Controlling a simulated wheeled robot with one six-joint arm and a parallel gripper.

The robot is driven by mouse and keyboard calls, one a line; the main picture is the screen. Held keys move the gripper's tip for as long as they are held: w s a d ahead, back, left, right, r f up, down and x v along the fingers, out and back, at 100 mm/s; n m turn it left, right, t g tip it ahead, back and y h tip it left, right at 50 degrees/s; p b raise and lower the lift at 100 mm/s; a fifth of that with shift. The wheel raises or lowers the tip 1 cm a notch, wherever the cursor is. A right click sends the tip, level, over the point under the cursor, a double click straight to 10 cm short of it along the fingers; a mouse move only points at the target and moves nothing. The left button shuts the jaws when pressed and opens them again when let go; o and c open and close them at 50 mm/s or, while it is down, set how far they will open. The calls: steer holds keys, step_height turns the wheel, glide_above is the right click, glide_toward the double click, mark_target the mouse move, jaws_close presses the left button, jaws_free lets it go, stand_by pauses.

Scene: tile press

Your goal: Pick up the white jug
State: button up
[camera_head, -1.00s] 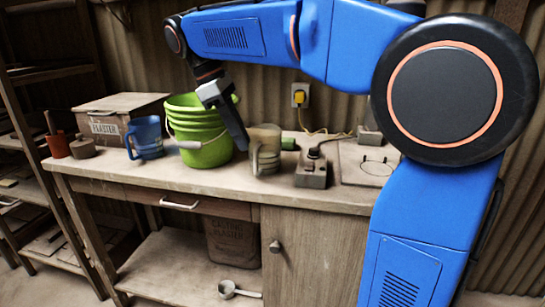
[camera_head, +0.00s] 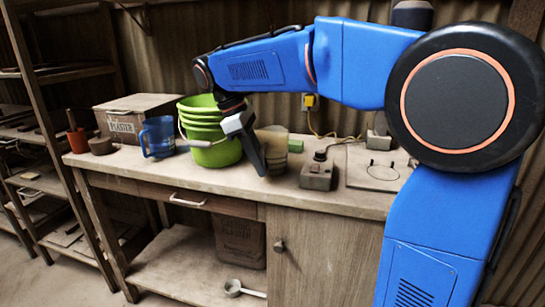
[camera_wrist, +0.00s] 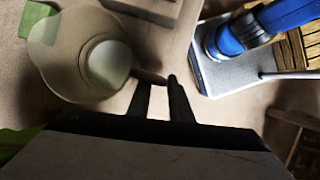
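The white jug (camera_head: 276,141), pale and translucent, stands upright on the bench, right of the green buckets. My gripper (camera_head: 262,172) points down in front of it in the head view and hides part of it, including its handle. In the wrist view I look down into the jug (camera_wrist: 62,70) at upper left. Its handle (camera_wrist: 150,76) reaches right to the fingertips of my gripper (camera_wrist: 158,84). The fingers are apart with a gap between them. I cannot tell whether they touch the handle.
Stacked green buckets (camera_head: 215,153) stand close left of the jug. Farther left are a blue jug (camera_head: 158,135) and a plaster box (camera_head: 128,113). A green block (camera_head: 296,146) and a grey switch box (camera_head: 317,174) are right of the jug. The bench front (camera_head: 215,182) is clear.

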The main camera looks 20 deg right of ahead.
jaws_close()
steer(key=shift+r, duration=0.15)
